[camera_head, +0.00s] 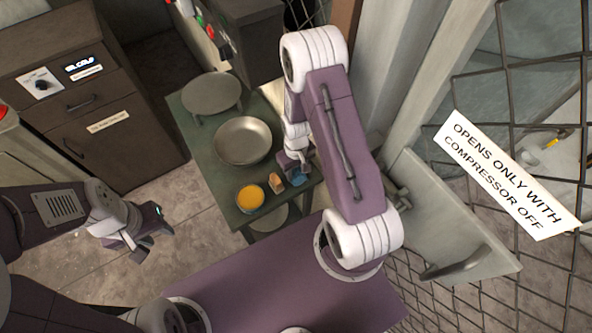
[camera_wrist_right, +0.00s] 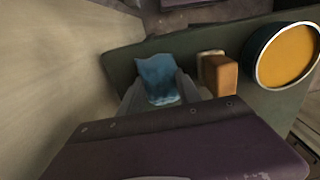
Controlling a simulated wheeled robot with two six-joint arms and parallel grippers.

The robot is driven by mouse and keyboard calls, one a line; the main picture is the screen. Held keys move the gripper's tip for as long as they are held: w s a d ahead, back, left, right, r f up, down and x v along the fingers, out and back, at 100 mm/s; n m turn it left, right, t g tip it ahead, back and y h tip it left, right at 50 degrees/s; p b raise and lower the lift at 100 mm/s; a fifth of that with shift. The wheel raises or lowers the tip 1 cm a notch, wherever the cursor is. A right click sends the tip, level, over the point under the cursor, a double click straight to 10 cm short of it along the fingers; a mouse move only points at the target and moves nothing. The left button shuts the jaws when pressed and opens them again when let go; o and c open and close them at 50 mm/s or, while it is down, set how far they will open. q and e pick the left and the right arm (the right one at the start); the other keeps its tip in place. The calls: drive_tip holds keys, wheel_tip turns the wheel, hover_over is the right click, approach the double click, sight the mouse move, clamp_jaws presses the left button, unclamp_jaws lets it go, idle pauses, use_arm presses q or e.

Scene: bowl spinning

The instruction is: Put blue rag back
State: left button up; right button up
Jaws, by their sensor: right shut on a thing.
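The blue rag (camera_head: 298,179) is at the near right part of the green table (camera_head: 199,160). In the right wrist view the blue rag (camera_wrist_right: 158,78) stands up between the fingers of my right gripper (camera_wrist_right: 163,95), which is shut on it. In the head view my right gripper (camera_head: 293,168) points down at the table's right edge, partly hidden by its own arm. I cannot tell whether the rag touches the tabletop. My left gripper (camera_head: 146,237) is off to the left over the floor, away from the table; its finger gap is not clear.
A tan block (camera_head: 275,183) sits close beside the rag, with a bowl of orange stuff (camera_head: 250,197) to its left. A metal bowl (camera_head: 243,141) and a round grey disc (camera_head: 212,94) are farther back. A mesh fence with a sign (camera_head: 507,174) stands at right.

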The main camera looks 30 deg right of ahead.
drive_tip(key=shift+f, duration=0.1)
drive_tip(key=o, duration=1.3)
